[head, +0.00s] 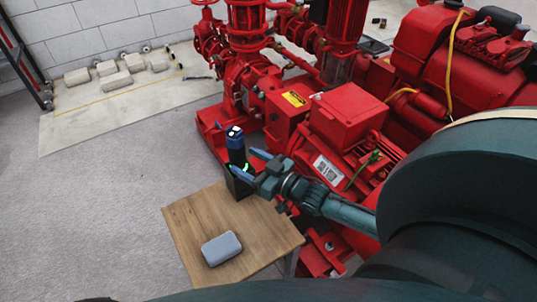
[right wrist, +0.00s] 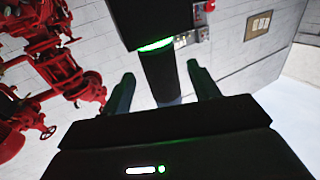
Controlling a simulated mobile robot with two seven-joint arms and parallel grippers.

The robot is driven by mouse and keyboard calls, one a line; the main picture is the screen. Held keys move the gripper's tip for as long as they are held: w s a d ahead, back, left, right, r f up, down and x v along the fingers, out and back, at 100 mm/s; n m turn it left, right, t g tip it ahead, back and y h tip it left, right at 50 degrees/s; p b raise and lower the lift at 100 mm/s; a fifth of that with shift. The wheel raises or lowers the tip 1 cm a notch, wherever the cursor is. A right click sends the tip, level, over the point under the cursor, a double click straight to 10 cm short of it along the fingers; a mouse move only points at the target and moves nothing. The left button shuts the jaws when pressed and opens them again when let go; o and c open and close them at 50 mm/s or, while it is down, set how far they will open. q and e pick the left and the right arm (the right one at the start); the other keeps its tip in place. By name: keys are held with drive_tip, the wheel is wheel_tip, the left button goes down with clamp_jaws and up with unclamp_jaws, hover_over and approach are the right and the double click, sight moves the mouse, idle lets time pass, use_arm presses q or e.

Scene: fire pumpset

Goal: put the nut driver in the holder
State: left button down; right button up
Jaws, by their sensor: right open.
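The nut driver (head: 236,148) is a dark cylinder with a blue upper part and a pale top end. It stands upright in the black holder (head: 238,188) on the small wooden table. In the right wrist view the driver's dark shaft (right wrist: 160,75) shows between my fingers, below the black holder block (right wrist: 165,22) with a green glowing rim. My right gripper (head: 251,164) is open beside the driver, with its blue-tipped fingers pointing toward it. I cannot tell whether a finger touches the driver. My left gripper is not in view.
A grey case (head: 221,248) lies on the wooden table (head: 188,220), in front of the holder. The red pumpset (head: 345,115) stands close behind and right of the table. Pale blocks (head: 115,80) lie on a mat by the wall. The floor at left is clear.

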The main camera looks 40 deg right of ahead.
drive_tip(key=p+v, duration=0.1)
drive_tip(key=v, duration=0.6)
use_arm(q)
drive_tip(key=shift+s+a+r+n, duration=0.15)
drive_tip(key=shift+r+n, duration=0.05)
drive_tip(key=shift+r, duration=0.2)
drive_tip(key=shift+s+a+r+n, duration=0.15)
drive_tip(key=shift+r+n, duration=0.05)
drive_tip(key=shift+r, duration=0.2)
use_arm(e)
drive_tip(key=s+a+r+g, duration=0.1)
drive_tip(key=s+a+r, duration=0.2)
drive_tip(key=s+a, duration=0.2)
drive_tip(key=s+a+r+g+h, duration=0.1)
drive_tip(key=s+a+r, duration=0.3)
drive_tip(key=a, duration=0.6)
drive_tip(key=shift+s+a+g, duration=0.25)
drive_tip(key=shift+s+g, duration=0.45)
drive_tip(key=shift+s, duration=0.5)
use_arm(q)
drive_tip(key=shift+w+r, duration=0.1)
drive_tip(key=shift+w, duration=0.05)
